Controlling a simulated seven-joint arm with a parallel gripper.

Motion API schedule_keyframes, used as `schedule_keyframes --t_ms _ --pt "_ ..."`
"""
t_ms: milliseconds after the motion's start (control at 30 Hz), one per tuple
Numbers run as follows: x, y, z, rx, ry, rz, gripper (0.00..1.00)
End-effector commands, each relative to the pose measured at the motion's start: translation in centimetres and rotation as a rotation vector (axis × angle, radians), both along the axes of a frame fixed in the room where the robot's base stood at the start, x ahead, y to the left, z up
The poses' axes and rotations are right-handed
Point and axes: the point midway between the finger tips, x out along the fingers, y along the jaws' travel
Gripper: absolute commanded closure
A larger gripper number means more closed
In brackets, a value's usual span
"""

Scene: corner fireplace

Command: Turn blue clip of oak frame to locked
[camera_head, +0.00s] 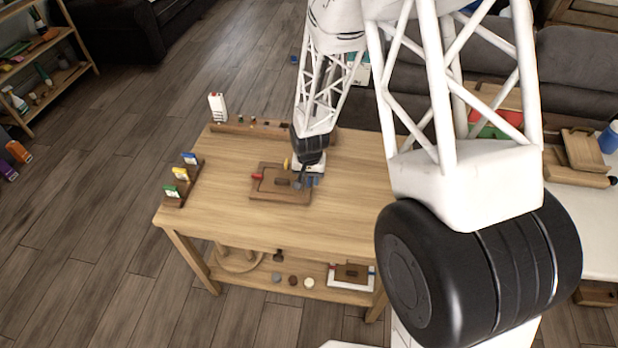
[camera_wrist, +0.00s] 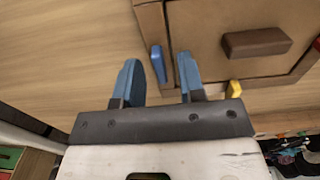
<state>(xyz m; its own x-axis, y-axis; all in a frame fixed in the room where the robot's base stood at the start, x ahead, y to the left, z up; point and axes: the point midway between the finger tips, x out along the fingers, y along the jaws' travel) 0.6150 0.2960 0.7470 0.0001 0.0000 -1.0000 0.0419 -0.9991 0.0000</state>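The oak frame (camera_head: 265,195) lies flat on the wooden table, with a brown panel and a dark brown handle (camera_wrist: 256,42) inside it. The blue clip (camera_wrist: 158,65) is a short bar at the frame's edge in the wrist view. My gripper (camera_wrist: 158,72) has blue fingers, spread apart with the clip between them; I cannot tell whether either finger touches it. In the head view my gripper (camera_head: 310,181) is at the frame's right side, and the blue clip cannot be told from the fingers. A red clip (camera_head: 257,176) and a yellow clip (camera_head: 286,163) sit on other sides.
A rack with blue, yellow and green tags (camera_head: 181,175) stands at the table's left edge. A white bottle (camera_head: 217,107) and a long wooden strip (camera_head: 250,128) are at the back. A lower shelf holds another small frame (camera_head: 350,273). The table's front is clear.

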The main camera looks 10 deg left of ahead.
Motion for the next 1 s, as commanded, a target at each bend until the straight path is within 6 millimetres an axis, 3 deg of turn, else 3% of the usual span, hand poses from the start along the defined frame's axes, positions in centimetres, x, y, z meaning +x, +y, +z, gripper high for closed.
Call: schedule_keyframes --t_ms 367,600,1000 --pt "-0.01 0.0 -0.21 0.0 0.0 0.0 0.64" --pt "-0.02 -0.01 -0.2 0.0 0.0 0.0 1.0" --pt "-0.05 -0.02 -0.21 0.0 0.001 0.027 1.0"
